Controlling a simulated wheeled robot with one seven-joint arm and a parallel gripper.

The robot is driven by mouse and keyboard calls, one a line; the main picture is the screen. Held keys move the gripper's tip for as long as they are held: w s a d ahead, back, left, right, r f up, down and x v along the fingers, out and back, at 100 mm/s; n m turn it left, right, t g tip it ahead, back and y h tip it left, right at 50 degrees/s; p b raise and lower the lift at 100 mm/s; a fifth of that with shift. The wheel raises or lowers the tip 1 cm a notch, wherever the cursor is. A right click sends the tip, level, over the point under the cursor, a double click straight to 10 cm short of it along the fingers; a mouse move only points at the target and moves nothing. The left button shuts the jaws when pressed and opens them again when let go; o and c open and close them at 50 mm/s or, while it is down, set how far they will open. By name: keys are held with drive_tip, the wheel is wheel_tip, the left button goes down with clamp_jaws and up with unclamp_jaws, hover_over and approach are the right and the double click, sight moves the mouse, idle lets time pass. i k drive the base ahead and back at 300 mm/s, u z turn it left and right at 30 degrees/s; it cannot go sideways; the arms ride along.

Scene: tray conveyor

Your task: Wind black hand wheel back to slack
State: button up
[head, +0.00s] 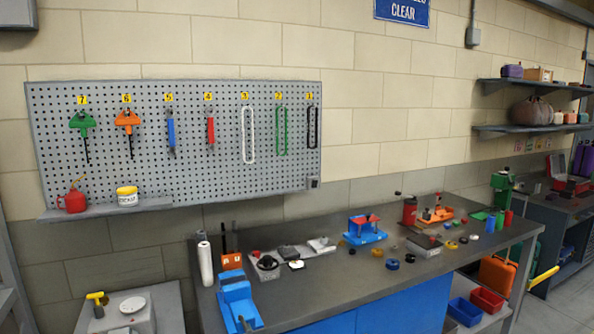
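A black round part (268,263) sits on a small light block towards the left of the workbench. It may be the black hand wheel, but it is too small to be sure. Whether it is tight or slack cannot be seen. My gripper is not in view.
The workbench (345,292) holds a blue vise (238,304) at its left end, a blue and red fixture (364,229), an orange tool (437,214) and several small round parts. A pegboard (223,178) with hanging tools is on the wall behind. The bench's front middle is clear.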

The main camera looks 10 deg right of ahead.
sight(266, 261)
drive_tip(key=z, duration=0.2)
drive_tip(key=i, duration=1.75)
drive_tip(key=u, duration=0.7)
